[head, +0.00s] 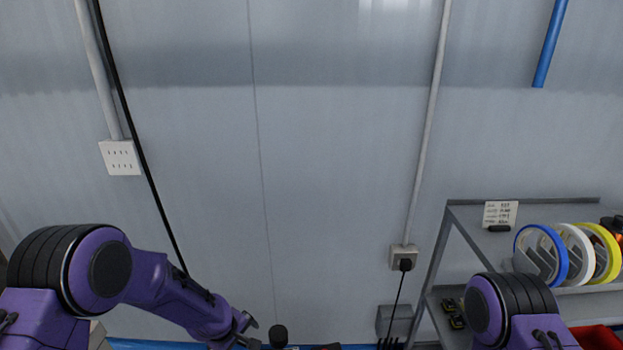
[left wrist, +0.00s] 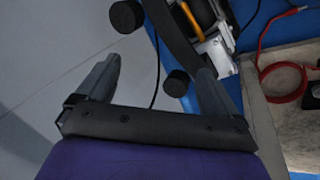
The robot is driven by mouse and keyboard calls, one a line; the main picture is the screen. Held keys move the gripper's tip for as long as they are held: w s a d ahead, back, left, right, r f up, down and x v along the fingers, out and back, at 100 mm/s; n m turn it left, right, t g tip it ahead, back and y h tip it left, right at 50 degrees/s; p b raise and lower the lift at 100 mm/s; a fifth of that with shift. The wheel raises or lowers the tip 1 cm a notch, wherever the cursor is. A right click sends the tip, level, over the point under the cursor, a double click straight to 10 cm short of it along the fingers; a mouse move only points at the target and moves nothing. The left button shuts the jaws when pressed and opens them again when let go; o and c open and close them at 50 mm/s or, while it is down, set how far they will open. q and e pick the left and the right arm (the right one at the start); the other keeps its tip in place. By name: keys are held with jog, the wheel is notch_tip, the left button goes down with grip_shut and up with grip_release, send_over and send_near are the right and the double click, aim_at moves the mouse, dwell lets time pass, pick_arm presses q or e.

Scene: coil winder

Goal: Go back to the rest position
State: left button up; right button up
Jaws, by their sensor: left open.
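My left gripper (head: 249,332) shows at the bottom of the head view, low and left of the middle, at the end of my purple left arm. In the left wrist view my left gripper (left wrist: 160,78) has its two fingers wide apart with nothing held between them. Black round knobs or rollers (left wrist: 126,16) of a machine show beyond and between the fingers. My right arm shows only as a purple and black joint at the lower right of the head view; its gripper is out of the picture.
A grey metal shelf (head: 452,215) stands at the right with a blue reel (head: 563,262), a white reel and a yellow reel on it. The wall area ahead is clear.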

pick_arm(q)
jog(key=s+a+f+m+y+b, duration=0.15)
jog(key=s+a+f+b, duration=0.35)
jog(key=s, duration=0.6)
jog(key=s+a+f+m+y+b, duration=0.1)
jog(key=s+a+f+y, duration=0.15)
jog(key=s+f, duration=0.6)
jog(key=s+a+f+m+y+b, duration=0.1)
jog(key=s+a+f+b, duration=0.25)
jog(key=s, duration=0.95)
notch_tip(320, 180, up, 12)
jog(key=p, duration=1.3)
jog(key=shift+s+a+r, duration=0.15)
jog(key=shift+s+a, duration=0.25)
jog(key=shift+s, duration=0.05)
